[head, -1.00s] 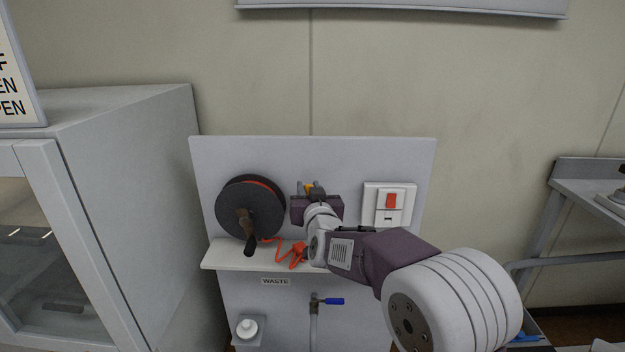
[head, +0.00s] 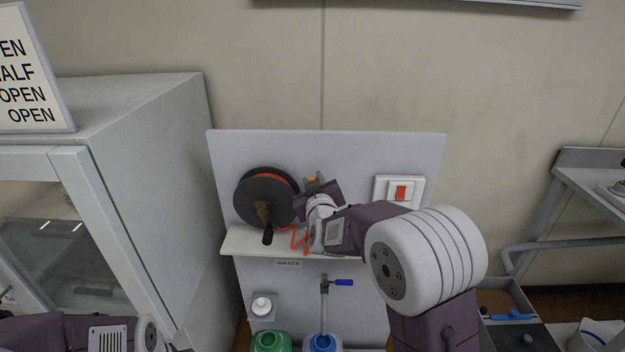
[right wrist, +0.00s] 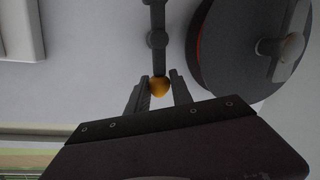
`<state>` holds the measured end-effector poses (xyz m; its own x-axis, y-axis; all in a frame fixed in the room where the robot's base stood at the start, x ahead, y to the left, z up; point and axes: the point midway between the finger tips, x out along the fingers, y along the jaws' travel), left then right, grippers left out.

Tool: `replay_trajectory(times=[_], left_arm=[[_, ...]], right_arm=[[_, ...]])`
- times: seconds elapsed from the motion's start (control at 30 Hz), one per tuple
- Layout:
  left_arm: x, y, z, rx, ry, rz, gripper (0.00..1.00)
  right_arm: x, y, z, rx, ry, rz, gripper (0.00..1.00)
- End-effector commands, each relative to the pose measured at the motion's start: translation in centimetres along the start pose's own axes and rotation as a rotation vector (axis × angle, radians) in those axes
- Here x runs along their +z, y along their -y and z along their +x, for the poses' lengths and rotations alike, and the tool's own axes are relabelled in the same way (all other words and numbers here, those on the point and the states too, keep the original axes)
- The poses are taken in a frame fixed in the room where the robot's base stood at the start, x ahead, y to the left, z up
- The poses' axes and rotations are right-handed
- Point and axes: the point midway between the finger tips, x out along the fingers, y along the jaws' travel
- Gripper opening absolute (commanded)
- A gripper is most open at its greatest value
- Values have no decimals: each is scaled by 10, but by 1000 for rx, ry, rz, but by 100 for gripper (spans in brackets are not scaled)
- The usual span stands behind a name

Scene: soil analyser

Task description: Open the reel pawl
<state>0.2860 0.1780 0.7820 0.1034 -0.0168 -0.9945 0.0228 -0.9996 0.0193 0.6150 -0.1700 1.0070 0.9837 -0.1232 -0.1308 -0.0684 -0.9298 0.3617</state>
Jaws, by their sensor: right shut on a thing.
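The reel (head: 262,190) is a dark drum with a red-orange edge and a brown crank, mounted on a grey panel; it also shows at the right of the right wrist view (right wrist: 240,75). The pawl is a dark bar (right wrist: 157,40) with an orange knob (right wrist: 160,86) at its end, beside the reel. My right gripper (right wrist: 161,90) is shut on the orange knob, one finger on each side. In the head view my right gripper (head: 313,184) is tilted beside the reel and hides most of the pawl. My left gripper is out of view; part of my left arm shows bottom left.
A white switch plate (head: 384,192) with a red rocker is right of the gripper. An orange cord (head: 299,238) hangs over a white shelf (head: 238,238) below the reel. A blue-handled valve (head: 343,282) and green and blue containers are lower down. A grey cabinet (head: 150,190) stands left.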

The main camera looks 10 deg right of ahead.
Motion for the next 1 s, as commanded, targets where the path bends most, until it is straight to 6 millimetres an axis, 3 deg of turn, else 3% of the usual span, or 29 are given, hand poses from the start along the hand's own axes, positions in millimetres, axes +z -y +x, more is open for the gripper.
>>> replay_trajectory(times=[0.27, 0.3, 0.37, 0.73, 1.0], left_arm=[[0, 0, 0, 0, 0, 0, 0], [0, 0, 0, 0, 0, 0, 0], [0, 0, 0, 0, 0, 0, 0], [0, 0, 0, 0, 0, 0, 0], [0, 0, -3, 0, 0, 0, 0]], right_arm=[[1, 1, 0, -3, 2, -1, 0], [1, 1, 0, -3, 2, -1, 32], [1, 1, 0, -3, 2, -1, 48], [0, 0, -5, -2, 0, 1, 48], [-2, 1, -55, -4, -2, 0, 48]])
